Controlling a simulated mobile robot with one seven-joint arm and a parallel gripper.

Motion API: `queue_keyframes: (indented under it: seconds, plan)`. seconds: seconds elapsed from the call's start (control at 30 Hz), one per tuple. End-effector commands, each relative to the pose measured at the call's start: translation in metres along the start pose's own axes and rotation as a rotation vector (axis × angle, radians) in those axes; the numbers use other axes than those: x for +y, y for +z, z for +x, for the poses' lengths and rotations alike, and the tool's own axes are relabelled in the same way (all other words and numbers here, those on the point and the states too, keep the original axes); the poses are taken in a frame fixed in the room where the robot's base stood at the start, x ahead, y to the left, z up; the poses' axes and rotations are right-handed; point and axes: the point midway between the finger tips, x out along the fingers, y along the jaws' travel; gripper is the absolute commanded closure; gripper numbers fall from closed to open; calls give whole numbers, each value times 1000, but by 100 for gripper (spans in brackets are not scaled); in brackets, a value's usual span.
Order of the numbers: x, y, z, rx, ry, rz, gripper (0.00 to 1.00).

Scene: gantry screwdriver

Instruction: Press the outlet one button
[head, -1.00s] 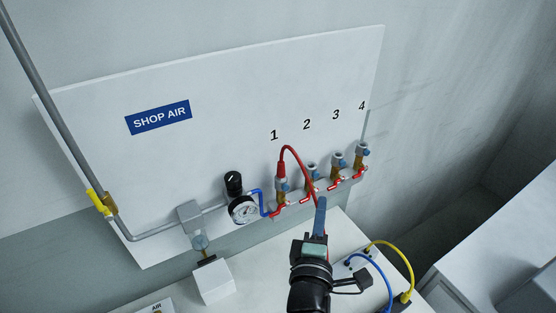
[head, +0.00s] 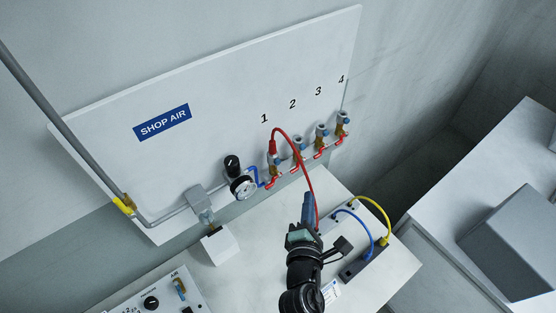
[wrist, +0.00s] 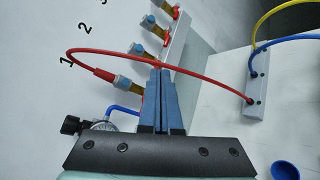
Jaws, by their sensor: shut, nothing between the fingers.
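Outlet one (head: 273,163) is the leftmost brass outlet under the printed 1 on the white board. A red hose (head: 300,155) is plugged into its top; in the wrist view the hose (wrist: 205,75) arches behind my fingertips to a grey block. A blue button (wrist: 122,82) shows on the outlet one coupler in the wrist view, left of my fingers. My gripper (head: 308,197) is shut and empty, with its blue fingers together in the wrist view (wrist: 161,78). It is below and right of outlet one in the head view, apart from the button. Its fingers hide part of the outlet's lower body.
Outlets two (head: 297,148), three (head: 321,134) and four (head: 343,122) stand close to the right. A gauge (head: 243,187) and black regulator knob (head: 232,165) are to the left. Blue and yellow hoses (head: 377,205) loop over the bench (head: 262,243) at right.

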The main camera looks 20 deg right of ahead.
Motion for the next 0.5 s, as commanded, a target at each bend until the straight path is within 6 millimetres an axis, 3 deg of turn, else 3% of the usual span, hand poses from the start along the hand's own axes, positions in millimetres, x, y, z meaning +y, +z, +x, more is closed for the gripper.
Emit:
queue_keyframes:
  seconds: [0.23,0.5]
  plan:
    - [5,-7,8,0,2,2,100]
    - [24,-27,35,1,5,1,100]
